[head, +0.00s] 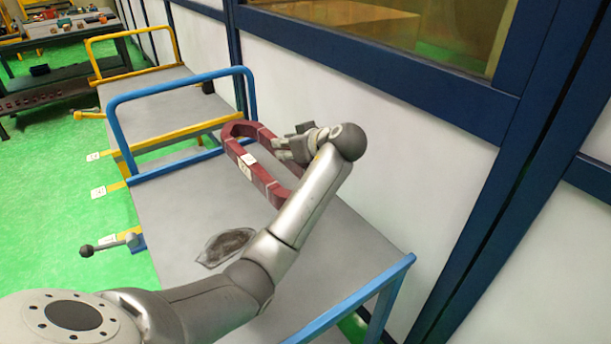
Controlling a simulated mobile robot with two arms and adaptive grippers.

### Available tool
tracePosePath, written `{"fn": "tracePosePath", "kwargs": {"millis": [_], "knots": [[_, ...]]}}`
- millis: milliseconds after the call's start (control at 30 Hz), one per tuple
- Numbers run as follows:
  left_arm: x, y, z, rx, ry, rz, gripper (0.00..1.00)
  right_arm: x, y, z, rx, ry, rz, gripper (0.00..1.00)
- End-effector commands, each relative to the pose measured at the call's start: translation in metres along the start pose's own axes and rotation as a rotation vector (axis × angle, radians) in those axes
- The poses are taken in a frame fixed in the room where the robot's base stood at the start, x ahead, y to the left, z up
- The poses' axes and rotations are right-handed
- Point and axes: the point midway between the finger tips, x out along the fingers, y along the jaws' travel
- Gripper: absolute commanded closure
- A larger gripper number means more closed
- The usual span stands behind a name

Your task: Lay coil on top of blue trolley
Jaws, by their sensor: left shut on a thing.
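The coil (244,160) is a dark red elongated loop with pale bands and a white label. It is over the far half of the blue trolley (175,222), which has a grey top and blue end handles. My left gripper (282,150) is shut on the coil at its right side. My arm hides the near end of the coil. I cannot tell whether the coil touches the trolley top or hangs just above it. My right gripper is not in view.
A flat dark piece in a clear wrapping (226,246) lies on the trolley top. A yellow trolley (160,103) stands directly behind. A white wall with blue posts (350,130) runs close along the right. Green floor (60,200) is open at the left.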

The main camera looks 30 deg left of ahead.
Motion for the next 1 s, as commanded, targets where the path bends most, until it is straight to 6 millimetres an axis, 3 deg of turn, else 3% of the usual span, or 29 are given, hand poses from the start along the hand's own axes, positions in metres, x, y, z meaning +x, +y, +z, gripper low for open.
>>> {"fn": "tracePosePath", "kwargs": {"millis": [33, 300, 600, 800, 1000], "knots": [[-0.007, 0.008, 0.005, 0.002, 0.004, 0.003, 1.0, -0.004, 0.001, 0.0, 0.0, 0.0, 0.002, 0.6], [-0.01, 0.029, 0.053, 0.0, 0.005, 0.0, 1.0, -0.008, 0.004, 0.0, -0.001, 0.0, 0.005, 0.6], [-0.011, 0.04, 0.076, 0.0, 0.004, 0.0, 1.0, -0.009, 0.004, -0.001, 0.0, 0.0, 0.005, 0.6], [0.001, 0.04, 0.097, 0.0, 0.006, -0.001, 1.0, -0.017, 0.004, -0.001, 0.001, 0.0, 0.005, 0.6], [0.004, 0.04, 0.103, -0.003, 0.006, 0.001, 1.0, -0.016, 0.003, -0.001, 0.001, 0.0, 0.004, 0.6]]}}
